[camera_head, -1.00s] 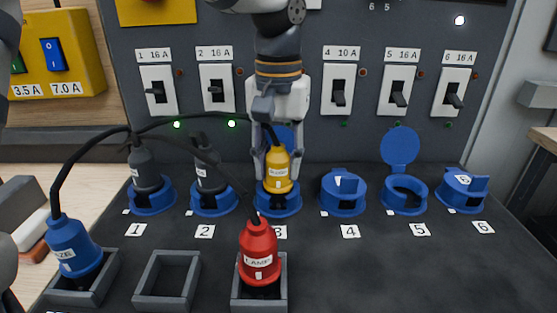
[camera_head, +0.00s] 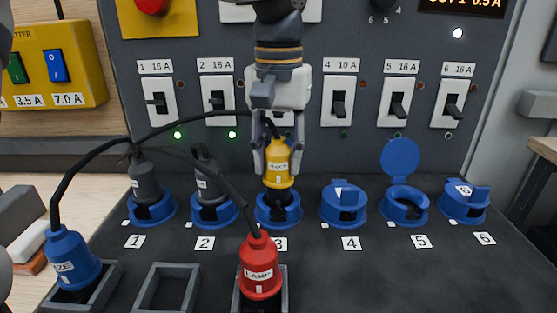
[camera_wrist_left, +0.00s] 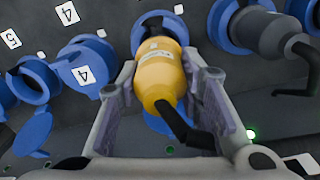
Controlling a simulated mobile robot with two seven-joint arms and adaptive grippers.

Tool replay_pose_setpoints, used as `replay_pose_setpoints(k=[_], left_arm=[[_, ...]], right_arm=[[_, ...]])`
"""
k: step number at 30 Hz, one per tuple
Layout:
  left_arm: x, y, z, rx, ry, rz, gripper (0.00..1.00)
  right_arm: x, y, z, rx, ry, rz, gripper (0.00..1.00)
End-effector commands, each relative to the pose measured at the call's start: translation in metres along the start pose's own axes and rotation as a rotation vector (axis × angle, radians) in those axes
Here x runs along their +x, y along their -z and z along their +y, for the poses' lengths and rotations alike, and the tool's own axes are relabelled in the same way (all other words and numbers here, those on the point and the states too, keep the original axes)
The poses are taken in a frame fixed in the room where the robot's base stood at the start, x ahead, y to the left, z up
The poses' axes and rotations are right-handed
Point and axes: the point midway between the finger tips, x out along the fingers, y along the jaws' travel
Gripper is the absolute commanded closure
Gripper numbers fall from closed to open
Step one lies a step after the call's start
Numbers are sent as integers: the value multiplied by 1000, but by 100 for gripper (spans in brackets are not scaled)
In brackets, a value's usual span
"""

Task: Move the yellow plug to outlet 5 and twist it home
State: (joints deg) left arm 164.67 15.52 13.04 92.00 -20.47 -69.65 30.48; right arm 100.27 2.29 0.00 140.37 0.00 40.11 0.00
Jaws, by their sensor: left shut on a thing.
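My left gripper (camera_head: 278,168) is shut on the yellow plug (camera_head: 279,178), one finger on each side. The plug is upright just above the blue ring of outlet 3 (camera_head: 278,214), with its dark lower end at the ring; whether the pins are fully clear is hard to tell. In the left wrist view the yellow plug (camera_wrist_left: 160,78) sits between both fingers, its black cable toward the camera. Outlet 5 (camera_head: 404,212) is empty, its round blue lid (camera_head: 401,157) raised; it also shows in the left wrist view (camera_wrist_left: 35,80). My right gripper is not in view.
Grey plugs (camera_head: 146,178) (camera_head: 207,180) fill outlets 1 and 2. Outlets 4 (camera_head: 343,209) and 6 (camera_head: 464,207) have lids down. The red plug (camera_head: 260,268) and blue plug (camera_head: 72,262) stand in grey holders; another holder (camera_head: 166,290) is empty. Black cables arch across the left.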

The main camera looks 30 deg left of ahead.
Motion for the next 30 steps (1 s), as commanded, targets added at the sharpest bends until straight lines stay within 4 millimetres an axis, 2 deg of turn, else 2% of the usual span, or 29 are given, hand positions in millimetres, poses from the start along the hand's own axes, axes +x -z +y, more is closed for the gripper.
replay_pose_setpoints(k=[30], left_arm=[[-37,0,0,0,0,1,99]], right_arm=[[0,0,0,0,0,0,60]])
